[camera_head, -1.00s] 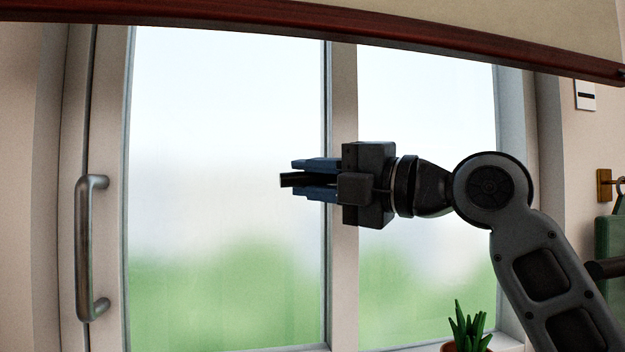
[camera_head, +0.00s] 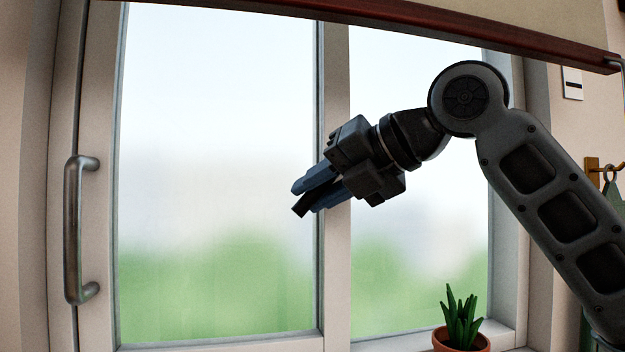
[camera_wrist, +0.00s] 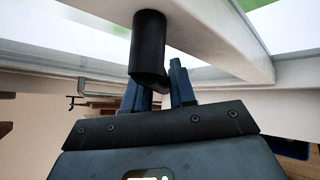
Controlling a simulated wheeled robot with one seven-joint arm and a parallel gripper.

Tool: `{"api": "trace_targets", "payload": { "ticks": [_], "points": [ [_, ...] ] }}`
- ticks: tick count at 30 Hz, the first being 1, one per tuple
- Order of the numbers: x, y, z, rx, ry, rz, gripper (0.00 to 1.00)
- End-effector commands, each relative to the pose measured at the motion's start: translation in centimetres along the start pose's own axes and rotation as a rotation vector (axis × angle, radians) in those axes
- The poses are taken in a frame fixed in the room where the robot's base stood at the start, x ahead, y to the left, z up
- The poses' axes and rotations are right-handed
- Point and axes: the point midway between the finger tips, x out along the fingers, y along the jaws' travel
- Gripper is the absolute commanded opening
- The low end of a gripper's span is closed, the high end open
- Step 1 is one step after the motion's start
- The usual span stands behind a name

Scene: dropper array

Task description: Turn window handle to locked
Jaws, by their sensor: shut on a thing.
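The black window handle (camera_head: 301,206) shows as a dark end poking out past my blue fingertips, in front of the middle window post. My gripper (camera_head: 316,192) is shut on it and tilts down to the left. In the wrist view the handle (camera_wrist: 148,50) is a thick black bar near the pale frame, its lower end by my fingers (camera_wrist: 157,86). Much of the handle is hidden by my gripper in the head view. The window frame (camera_head: 336,290) is pale, with two panes.
A metal pull bar (camera_head: 72,230) is on the left side of the frame. A potted plant (camera_head: 460,320) stands at lower right on the sill. A dark red-brown rail (camera_head: 450,27) crosses the top. A wall hook (camera_head: 592,170) is at far right.

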Motion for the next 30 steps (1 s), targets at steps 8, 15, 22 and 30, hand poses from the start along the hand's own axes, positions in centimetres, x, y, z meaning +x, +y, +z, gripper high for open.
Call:
{"api": "trace_targets", "payload": {
  "ticks": [8, 15, 22, 30],
  "points": [
    [-0.08, -0.53, 0.01, -0.065, 0.018, -0.067, 0.00],
    [-0.09, -0.69, -0.03, -0.081, 0.022, -0.081, 0.00],
    [-0.10, -0.69, -0.03, -0.081, 0.021, -0.081, 0.00],
    [-0.10, -0.67, -0.03, -0.080, 0.021, -0.080, 0.44]
  ]
}}
